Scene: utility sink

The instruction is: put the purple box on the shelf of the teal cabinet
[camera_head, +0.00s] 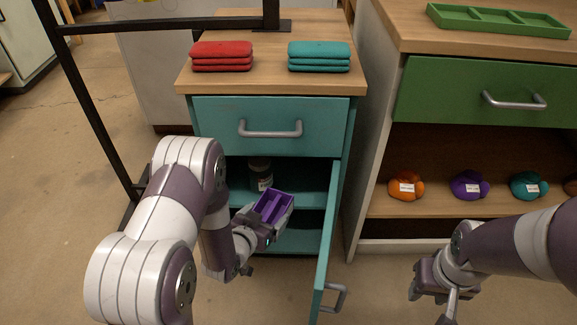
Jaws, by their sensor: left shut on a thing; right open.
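The purple box (273,207) is small and open-topped, tilted, and in front of the teal cabinet's open lower part. My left gripper (262,222) is shut on the purple box. The teal cabinet (270,115) has a closed drawer above and an open door (325,250) swung out toward me on the right. My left arm hides the cabinet's lower left. My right gripper (440,292) is open and empty at the lower right.
Folded red cloths (222,56) and teal cloths (319,56) lie on the cabinet top. A green-drawer cabinet (465,90) stands at right, with orange (406,186), purple (470,187) and teal (528,186) bundles on its shelf. A black frame (95,110) stands at left.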

